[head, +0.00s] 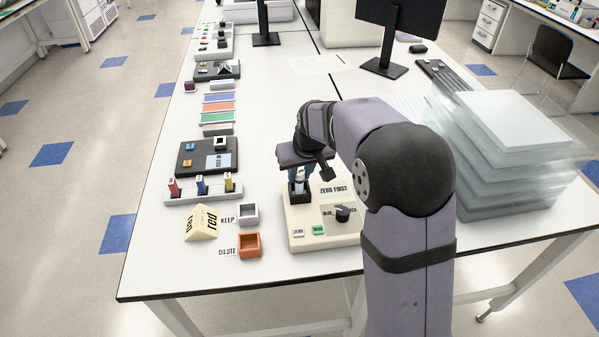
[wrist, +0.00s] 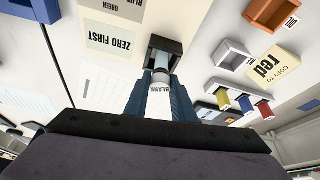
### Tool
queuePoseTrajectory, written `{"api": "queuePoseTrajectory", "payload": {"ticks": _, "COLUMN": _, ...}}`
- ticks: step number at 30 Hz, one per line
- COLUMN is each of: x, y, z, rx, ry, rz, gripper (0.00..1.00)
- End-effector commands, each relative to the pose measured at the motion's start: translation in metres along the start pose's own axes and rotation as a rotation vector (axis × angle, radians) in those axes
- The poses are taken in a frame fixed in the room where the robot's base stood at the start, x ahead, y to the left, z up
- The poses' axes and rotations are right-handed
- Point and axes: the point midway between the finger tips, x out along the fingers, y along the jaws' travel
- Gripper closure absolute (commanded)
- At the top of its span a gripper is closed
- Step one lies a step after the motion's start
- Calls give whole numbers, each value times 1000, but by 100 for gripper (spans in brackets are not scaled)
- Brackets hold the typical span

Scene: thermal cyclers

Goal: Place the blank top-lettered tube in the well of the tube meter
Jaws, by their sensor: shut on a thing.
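The blank-lettered tube (wrist: 160,97) is white with "BLANK" on it and sits between the fingers of my gripper (wrist: 160,100). In the wrist view its far end is at the mouth of the black square well (wrist: 163,50) of the tube meter. How deep it sits I cannot tell. In the head view my gripper (head: 299,176) points down over the well (head: 299,192) at the back left of the cream tube meter (head: 325,236), and the tube (head: 299,184) shows just above it. The meter has a "ZERO FIRST" label, a black knob (head: 342,213) and a green button (head: 318,230).
A white rack (head: 204,195) with red, blue and yellow-capped tubes stands to the left. Near it are a yellow sign (head: 201,224), a grey "KEEP" bin (head: 248,214) and an orange "DILUTE" bin (head: 249,245). Stacked translucent boxes (head: 515,150) stand right of my arm.

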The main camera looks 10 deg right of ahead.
Motion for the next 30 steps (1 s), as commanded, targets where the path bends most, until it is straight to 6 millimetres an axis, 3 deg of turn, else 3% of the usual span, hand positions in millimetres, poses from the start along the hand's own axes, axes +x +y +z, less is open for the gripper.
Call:
{"api": "queuePoseTrajectory", "payload": {"ticks": 3, "x": 4, "y": 0, "z": 2, "rx": 0, "ry": 0, "rz": 0, "gripper": 99}}
{"api": "queuePoseTrajectory", "payload": {"ticks": 4, "x": 3, "y": 0, "z": 1, "rx": 0, "ry": 0, "rz": 0, "gripper": 70}}
{"api": "queuePoseTrajectory", "payload": {"ticks": 6, "x": 3, "y": 0, "z": 1, "rx": 0, "ry": 0, "rz": 0, "gripper": 58}}
{"api": "queuePoseTrajectory", "payload": {"ticks": 20, "x": -5, "y": 0, "z": -1, "rx": 0, "ry": 1, "rz": 0, "gripper": 58}}
{"api": "queuePoseTrajectory", "payload": {"ticks": 30, "x": -58, "y": 0, "z": -1, "rx": 0, "ry": 6, "rz": 0, "gripper": 58}}
